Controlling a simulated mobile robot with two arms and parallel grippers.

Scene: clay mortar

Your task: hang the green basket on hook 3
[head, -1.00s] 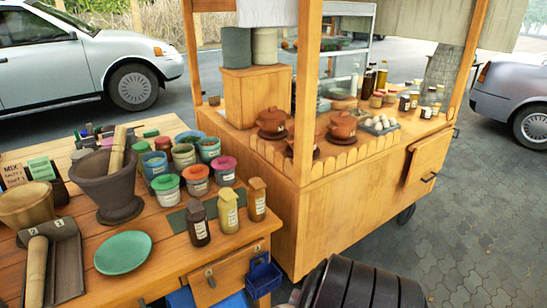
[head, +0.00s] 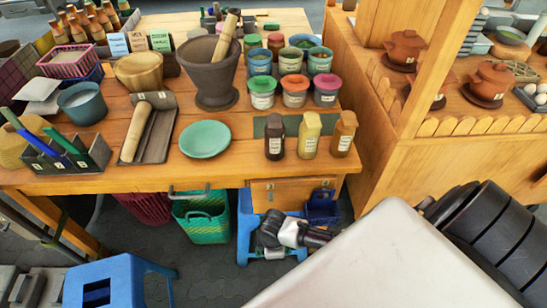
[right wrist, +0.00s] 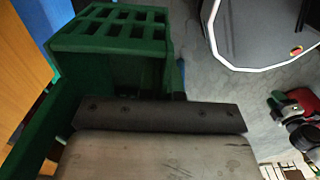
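The green basket (head: 201,216) is in the head view below the front edge of the wooden table, beside a small grey bracket (head: 190,189). I cannot tell if the bracket bears it. In the right wrist view a dark green slotted basket (right wrist: 112,38) is very close to my right gripper (right wrist: 160,116). It extends beyond the dark bar and along the left side. The fingertips are hidden, so I cannot tell whether the gripper grips it. My left gripper is not in view. I cannot read any hook number.
A small blue basket (head: 322,210) hangs right of the drawer (head: 292,191). A blue stool (head: 112,282) stands at lower left. Black and white parts (head: 288,233) show below the drawer. The table (head: 225,170) holds a mortar (head: 214,72), a green plate (head: 205,139) and jars.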

